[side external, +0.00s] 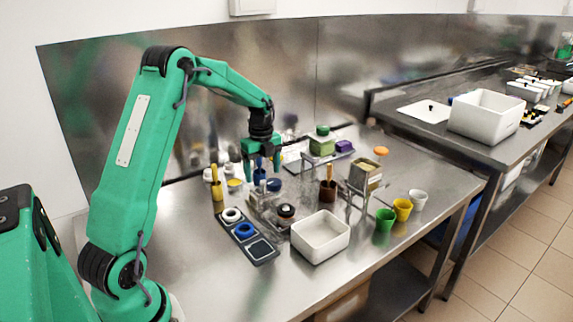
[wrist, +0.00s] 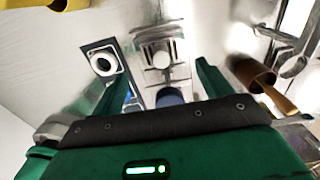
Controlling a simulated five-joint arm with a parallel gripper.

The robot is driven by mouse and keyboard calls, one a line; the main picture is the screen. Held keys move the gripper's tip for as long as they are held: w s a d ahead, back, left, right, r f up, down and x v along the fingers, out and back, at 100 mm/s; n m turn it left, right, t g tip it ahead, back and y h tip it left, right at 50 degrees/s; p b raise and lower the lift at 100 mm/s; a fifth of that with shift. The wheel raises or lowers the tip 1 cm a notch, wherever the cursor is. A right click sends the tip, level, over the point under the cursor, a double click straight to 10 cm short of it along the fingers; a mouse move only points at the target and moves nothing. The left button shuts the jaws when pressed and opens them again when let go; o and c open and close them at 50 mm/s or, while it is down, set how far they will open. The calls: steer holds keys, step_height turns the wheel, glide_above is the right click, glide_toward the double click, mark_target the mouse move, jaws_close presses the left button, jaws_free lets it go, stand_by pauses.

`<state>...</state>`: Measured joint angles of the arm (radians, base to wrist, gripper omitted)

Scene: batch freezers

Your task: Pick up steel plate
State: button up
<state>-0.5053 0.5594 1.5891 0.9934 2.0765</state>
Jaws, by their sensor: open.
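My gripper (side external: 263,178) points down over the back middle of the steel table, its fingers open. In the wrist view its two green fingers (wrist: 158,85) stand wide apart. A shiny steel piece (wrist: 178,72) with a pale round part lies beyond and between the fingertips. I cannot tell for sure which shiny piece is the steel plate, as it blends with the steel table. A dark blue round thing (wrist: 169,97) shows between the fingers, partly hidden by my gripper body.
A dark tray (side external: 249,236) with a white ring (side external: 231,215) and a blue ring (side external: 243,230) lies in front. A white bin (side external: 320,237), brown cup (side external: 327,190), yellow holder (side external: 216,189), metal stand (side external: 362,178) and green, yellow and white cups (side external: 402,210) stand around. The front left table is clear.

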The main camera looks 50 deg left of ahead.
mark_target(264, 182)
steer(key=shift+f, duration=0.1)
steer(key=shift+w+f, duration=0.1)
steer(key=shift+f, duration=2.35)
steer(key=shift+c, duration=0.5)
steer(key=c, duration=1)
